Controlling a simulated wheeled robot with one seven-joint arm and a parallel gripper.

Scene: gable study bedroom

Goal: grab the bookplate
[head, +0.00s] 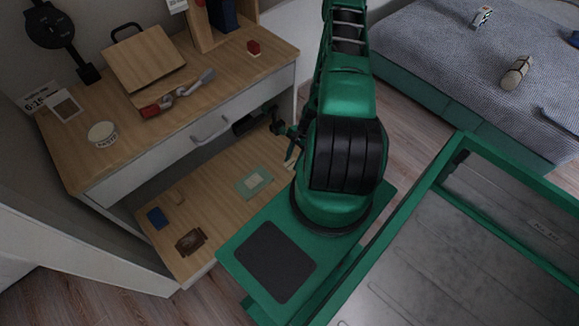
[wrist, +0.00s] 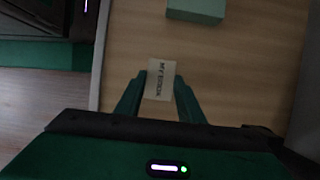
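The bookplate (wrist: 160,80) is a small pale card with dark printed letters, lying over the wood surface in the wrist view. My gripper (wrist: 161,77) is open, with one green finger on each side of the card. The fingertips are close to the card's long edges; I cannot tell whether they touch it. In the head view a small pale patch (head: 291,157), probably the card, shows at the right end of the lower shelf, and my arm hides much of that area.
A pale green block (wrist: 196,10) lies beyond the card. The lower shelf (head: 215,205) also holds a green-framed piece (head: 254,182), a blue item (head: 158,218) and a brown item (head: 190,241).

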